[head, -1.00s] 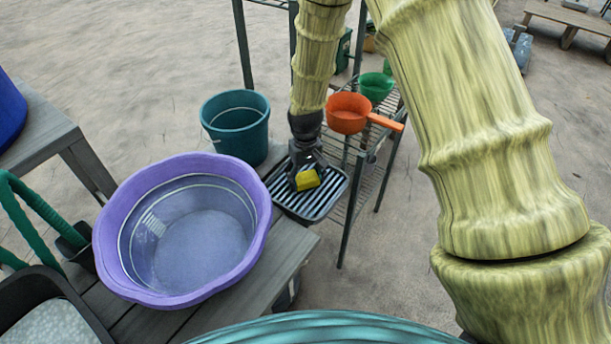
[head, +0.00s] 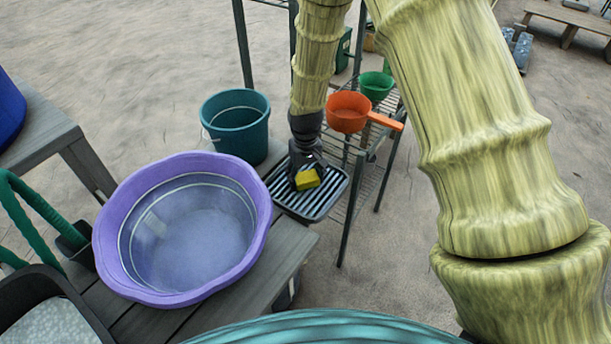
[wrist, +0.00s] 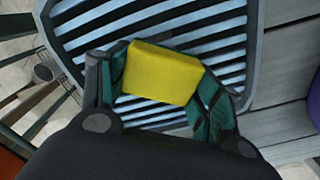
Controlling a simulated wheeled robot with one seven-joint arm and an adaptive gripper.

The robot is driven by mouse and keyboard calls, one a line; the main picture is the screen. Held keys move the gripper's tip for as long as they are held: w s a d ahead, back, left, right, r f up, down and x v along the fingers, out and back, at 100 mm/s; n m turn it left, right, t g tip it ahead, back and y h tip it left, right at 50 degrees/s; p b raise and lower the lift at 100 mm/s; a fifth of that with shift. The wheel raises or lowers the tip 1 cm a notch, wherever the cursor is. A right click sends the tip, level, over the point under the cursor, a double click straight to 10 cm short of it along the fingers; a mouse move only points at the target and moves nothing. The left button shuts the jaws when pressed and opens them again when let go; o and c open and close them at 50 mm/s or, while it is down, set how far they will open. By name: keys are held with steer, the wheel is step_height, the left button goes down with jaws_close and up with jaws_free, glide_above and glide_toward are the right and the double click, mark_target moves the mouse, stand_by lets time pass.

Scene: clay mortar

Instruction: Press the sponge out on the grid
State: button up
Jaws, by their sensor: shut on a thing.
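The yellow sponge (head: 308,179) is held in my gripper (head: 303,172) over the grid (head: 328,201), a dark tray with pale slats. In the wrist view the sponge (wrist: 162,73) sits between the two green-lined fingers of my gripper (wrist: 160,88), which are shut on it. The slats of the grid (wrist: 205,22) run behind and around the sponge. The sponge is at or just above the slats; I cannot tell whether it touches them. Part of the sponge is hidden by my gripper in the head view.
A purple tub (head: 118,195) with water stands left of the grid on a grey wooden bench (head: 262,272). A teal bucket (head: 236,138) is behind. A wire shelf (head: 372,180) with an orange scoop (head: 347,112) and a green scoop (head: 376,86) stands close on the right.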

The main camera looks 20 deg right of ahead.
steer(key=shift+r+p, duration=2.7)
steer(key=shift+r, duration=0.75)
